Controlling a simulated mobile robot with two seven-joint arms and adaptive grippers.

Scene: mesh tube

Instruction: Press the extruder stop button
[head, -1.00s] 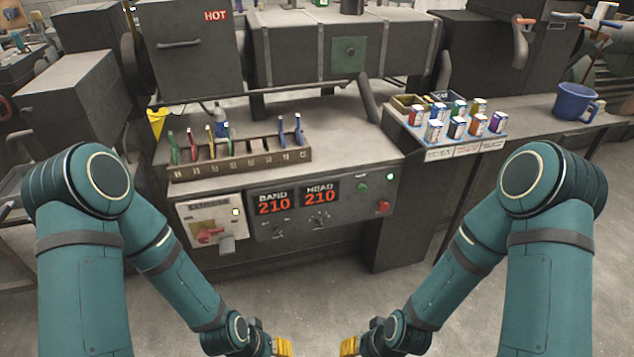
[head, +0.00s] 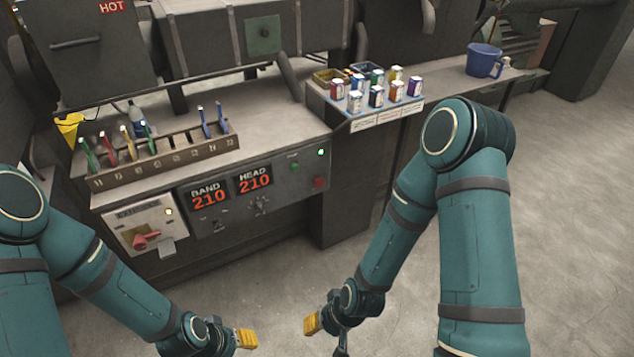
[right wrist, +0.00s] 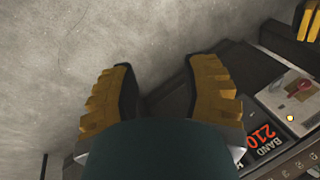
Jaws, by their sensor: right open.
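The red stop button (head: 319,182) is at the right end of the extruder's front panel (head: 230,215). It sits below a lit green lamp (head: 320,152) and right of a green button (head: 294,167). My right gripper (head: 312,323) is low in front of the machine, well short of the panel and touching nothing. In the right wrist view its yellow fingers (right wrist: 163,95) are apart and empty. My left gripper (head: 246,338) is low, left of the right one; its jaw opening does not show clearly. The red button is not visible in the right wrist view.
The panel also carries the BAND and HEAD displays (head: 232,187) and a red rotary switch (head: 145,240). A tool rack (head: 165,162) stands on the ledge above. The floor before the panel is clear.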

